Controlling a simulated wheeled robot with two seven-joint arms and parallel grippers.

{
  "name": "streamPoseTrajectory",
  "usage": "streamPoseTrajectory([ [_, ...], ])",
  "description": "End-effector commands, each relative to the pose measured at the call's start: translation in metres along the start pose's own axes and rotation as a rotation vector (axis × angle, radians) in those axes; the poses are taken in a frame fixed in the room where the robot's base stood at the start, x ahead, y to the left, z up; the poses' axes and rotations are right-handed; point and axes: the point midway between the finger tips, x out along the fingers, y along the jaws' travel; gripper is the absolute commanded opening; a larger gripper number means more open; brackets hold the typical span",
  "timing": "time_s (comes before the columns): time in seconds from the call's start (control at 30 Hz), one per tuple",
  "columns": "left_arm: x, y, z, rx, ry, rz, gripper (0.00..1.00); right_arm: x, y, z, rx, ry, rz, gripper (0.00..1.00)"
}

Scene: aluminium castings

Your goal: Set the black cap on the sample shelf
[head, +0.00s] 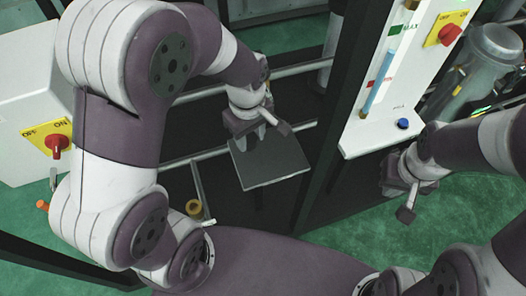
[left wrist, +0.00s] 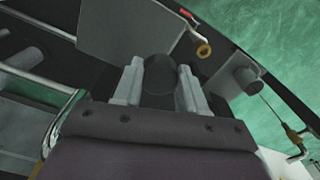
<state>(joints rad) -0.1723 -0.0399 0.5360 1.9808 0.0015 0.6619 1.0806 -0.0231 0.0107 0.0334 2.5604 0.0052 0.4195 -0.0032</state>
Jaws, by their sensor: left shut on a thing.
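The black cap (left wrist: 158,72) shows as a dark round shape between the two fingers in the left wrist view. My left gripper (left wrist: 160,68) is shut on it. In the head view my left gripper (head: 266,138) is over the rear part of a flat dark grey plate, the sample shelf (head: 275,166), and hides the cap. The shelf also shows beyond the fingers in the left wrist view (left wrist: 112,30). Whether the cap touches the shelf I cannot tell. My right gripper (head: 405,196) hangs at the right, away from the shelf; its jaw opening is unclear.
A brass-coloured ring (head: 194,208) on a bar is left of the shelf. A white box with a red switch (head: 57,143) is at far left.

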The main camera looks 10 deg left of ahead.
Motion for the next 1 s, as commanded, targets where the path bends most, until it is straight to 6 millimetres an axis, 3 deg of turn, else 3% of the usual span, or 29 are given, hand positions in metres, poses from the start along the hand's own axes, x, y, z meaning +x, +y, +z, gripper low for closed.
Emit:
streamPoseTrajectory([
  [0.1, 0.040, -0.001, 0.001, 0.000, -0.003, -0.006, 0.12, -0.006, 0.000, -0.001, 0.000, 0.000, 0.000, 0.00],
  [0.2, 0.065, -0.001, 0.000, 0.001, -0.002, -0.003, 0.12, -0.008, 0.000, -0.001, 0.000, 0.000, 0.000, 0.00],
  [0.5, 0.113, 0.000, 0.000, 0.001, -0.001, -0.002, 0.12, -0.012, 0.000, -0.002, 0.000, 0.001, 0.000, 0.00],
  [0.93, 0.125, 0.000, 0.000, 0.001, 0.001, 0.002, 0.12, -0.009, 0.000, -0.001, 0.000, 0.000, 0.000, 0.00],
  [0.97, 0.123, 0.001, -0.001, 0.001, 0.001, 0.002, 0.51, -0.010, 0.000, -0.001, 0.000, 0.000, 0.000, 0.00],
  [1.0, 0.123, 0.001, 0.000, 0.001, 0.001, 0.002, 0.64, -0.010, 0.000, -0.001, 0.000, 0.000, 0.000, 0.00],
])
